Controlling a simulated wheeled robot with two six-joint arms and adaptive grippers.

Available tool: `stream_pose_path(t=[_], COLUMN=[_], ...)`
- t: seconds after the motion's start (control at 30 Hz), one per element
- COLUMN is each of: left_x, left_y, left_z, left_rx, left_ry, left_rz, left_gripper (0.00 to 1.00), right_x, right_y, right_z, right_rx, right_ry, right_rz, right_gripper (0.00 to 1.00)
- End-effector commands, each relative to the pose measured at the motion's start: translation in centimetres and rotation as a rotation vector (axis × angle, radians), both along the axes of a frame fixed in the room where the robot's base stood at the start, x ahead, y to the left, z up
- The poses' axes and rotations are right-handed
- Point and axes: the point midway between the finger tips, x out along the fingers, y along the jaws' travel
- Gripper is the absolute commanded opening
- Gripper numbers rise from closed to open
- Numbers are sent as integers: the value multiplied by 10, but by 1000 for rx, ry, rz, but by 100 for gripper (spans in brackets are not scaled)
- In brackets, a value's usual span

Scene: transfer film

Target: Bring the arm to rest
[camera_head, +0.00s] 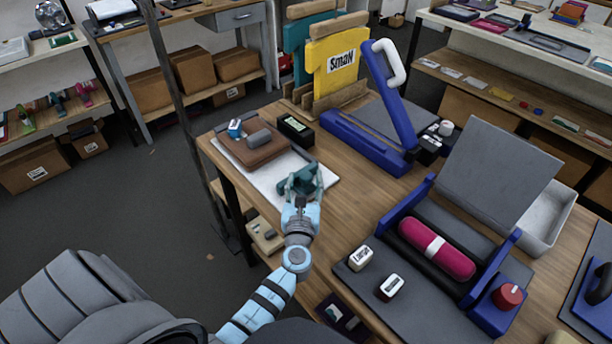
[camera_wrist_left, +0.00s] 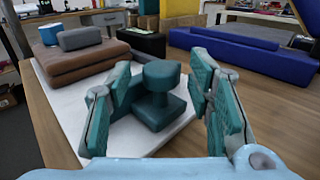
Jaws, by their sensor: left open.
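My left gripper (camera_head: 304,182) is at the left part of the wooden table, low over a white board (camera_head: 262,176). In the left wrist view its teal-padded fingers (camera_wrist_left: 160,95) are spread, one on each side of a dark teal knobbed block (camera_wrist_left: 155,112). The block stands upright on the board (camera_wrist_left: 75,128). I see a gap at the right finger; the left finger overlaps the block's edge, so contact there is unclear. My right gripper is not in view.
A brown block (camera_head: 236,152) with small pieces on top lies behind the gripper. A black box (camera_head: 296,130) and a blue lever press (camera_head: 365,143) stand farther back. To the right is an open blue press (camera_head: 490,318) with a magenta roll (camera_head: 436,249). Bare tabletop lies right of the gripper.

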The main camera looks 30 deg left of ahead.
Motion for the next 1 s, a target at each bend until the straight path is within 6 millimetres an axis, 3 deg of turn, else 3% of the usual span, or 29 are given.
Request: stream_pose_path(t=[0.1,0.23,0.77,0.87,1.0], left_x=[-25,-41,-45,-60,-119], left_y=[-13,-22,-22,-4,44], left_z=[-1,0,0,0,-16], left_rx=[-3,0,-10,-164,-762], left_ry=[2,1,-4,-70,-317], left_rz=[1,0,5,74,339], left_gripper=[47,47,47,47,47], right_x=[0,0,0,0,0], right_y=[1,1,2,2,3], right_z=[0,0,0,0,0], right_rx=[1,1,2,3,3], right_ry=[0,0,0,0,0], right_rz=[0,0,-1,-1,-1], right_gripper=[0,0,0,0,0])
